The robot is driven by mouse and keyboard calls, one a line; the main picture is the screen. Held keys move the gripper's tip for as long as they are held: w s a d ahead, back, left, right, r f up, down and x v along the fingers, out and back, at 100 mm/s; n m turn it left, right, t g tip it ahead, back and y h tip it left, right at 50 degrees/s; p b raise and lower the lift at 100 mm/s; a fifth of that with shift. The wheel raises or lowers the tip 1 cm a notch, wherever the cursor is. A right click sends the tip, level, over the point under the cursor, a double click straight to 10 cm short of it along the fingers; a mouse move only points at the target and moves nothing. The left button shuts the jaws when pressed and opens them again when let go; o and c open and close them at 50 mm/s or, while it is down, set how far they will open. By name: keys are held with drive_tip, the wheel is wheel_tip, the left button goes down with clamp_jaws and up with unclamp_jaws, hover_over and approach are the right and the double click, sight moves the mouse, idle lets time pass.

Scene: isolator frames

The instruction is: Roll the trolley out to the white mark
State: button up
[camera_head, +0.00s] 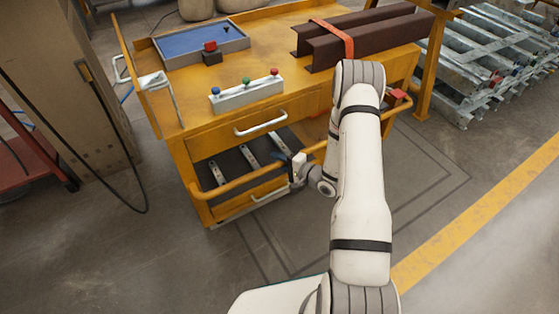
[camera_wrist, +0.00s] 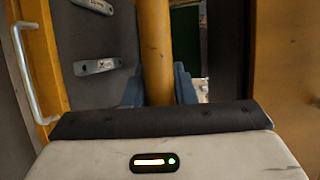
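The yellow trolley (camera_head: 205,148) stands left of centre in the head view, with drawers, a lower shelf and a push bar (camera_head: 237,182) along its near side. My fingertips are partly hidden behind the bar. I see no white mark on the floor in either view.
The trolley carries a blue tray (camera_head: 200,42), a button box (camera_head: 246,94) and strapped brown beams (camera_head: 367,42). A cardboard box (camera_head: 85,95) stands left with a hanging black cable. Metal frames (camera_head: 490,65) are stacked right. Floor near the yellow line (camera_head: 480,215) is clear.

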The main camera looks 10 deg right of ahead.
clamp_jaws()
drive_tip(key=shift+s+d+p, duration=0.25)
drive_tip(key=shift+s+p, duration=0.25)
drive_tip(key=shift+s, duration=0.3)
drive_tip(key=shift+o, duration=2.4)
unclamp_jaws()
drive_tip(key=shift+w, duration=0.1)
drive_tip(key=p+v, duration=0.2)
drive_tip(key=v, duration=0.5)
drive_tip(key=shift+s+d, duration=0.25)
drive_tip(key=shift+s, duration=0.05)
